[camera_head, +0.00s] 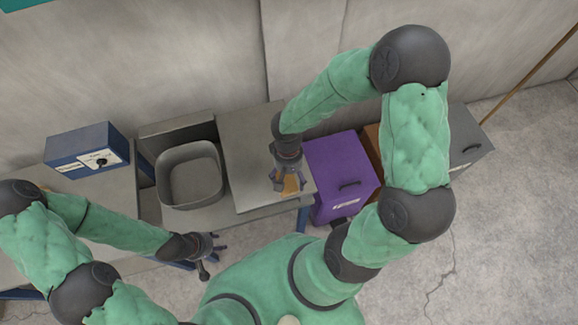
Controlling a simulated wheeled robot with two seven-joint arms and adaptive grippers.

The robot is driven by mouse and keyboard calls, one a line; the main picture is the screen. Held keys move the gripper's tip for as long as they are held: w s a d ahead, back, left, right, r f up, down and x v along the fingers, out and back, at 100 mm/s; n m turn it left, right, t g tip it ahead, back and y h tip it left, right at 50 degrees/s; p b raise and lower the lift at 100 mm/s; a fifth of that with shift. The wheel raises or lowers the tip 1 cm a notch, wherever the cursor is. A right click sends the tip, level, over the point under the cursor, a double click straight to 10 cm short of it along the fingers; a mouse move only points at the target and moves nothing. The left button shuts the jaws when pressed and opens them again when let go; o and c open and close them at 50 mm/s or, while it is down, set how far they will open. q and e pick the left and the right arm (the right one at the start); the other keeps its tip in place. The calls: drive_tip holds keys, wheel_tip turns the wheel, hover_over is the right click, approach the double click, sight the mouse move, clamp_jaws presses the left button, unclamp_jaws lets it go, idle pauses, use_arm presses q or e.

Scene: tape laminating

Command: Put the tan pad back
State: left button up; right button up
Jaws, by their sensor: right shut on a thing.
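The tan pad (293,184) shows between the fingers of my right gripper (289,186). That gripper points down over the front right part of the raised grey work surface (250,150) and is shut on the pad. The fingers cover part of the pad, and I cannot tell whether it touches the surface. My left gripper (212,252) is in front of the table's front edge, below the grey bin. Its fingers are spread apart, and it looks open and empty.
An empty grey bin (190,178) stands left of the work surface. A blue box with a knob (86,147) sits at the far left. A purple cabinet (340,172) stands right of the table, with a brown one (372,150) and a grey one (468,148) beyond it.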

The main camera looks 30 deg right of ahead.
drive_tip(key=w, duration=0.1)
drive_tip(key=w+d+f, duration=0.1)
drive_tip(key=w+d, duration=0.1)
drive_tip(key=shift+w+f, duration=0.1)
drive_tip(key=shift+f, duration=0.25)
drive_tip(key=w+f, duration=0.1)
drive_tip(key=w+d+f, duration=0.1)
drive_tip(key=f, duration=0.1)
drive_tip(key=w+d+f, duration=0.1)
drive_tip(key=shift+w+d+f, duration=0.2)
drive_tip(key=shift+w+f, duration=0.2)
drive_tip(key=shift+w+d+f+b, duration=0.35)
drive_tip(key=shift+w+f, duration=0.2)
drive_tip(key=shift+f, duration=1.7)
drive_tip(key=shift+f+b, duration=0.1)
drive_tip(key=shift+b, duration=0.2)
drive_tip(key=o, duration=1)
drive_tip(key=shift+c, duration=0.2)
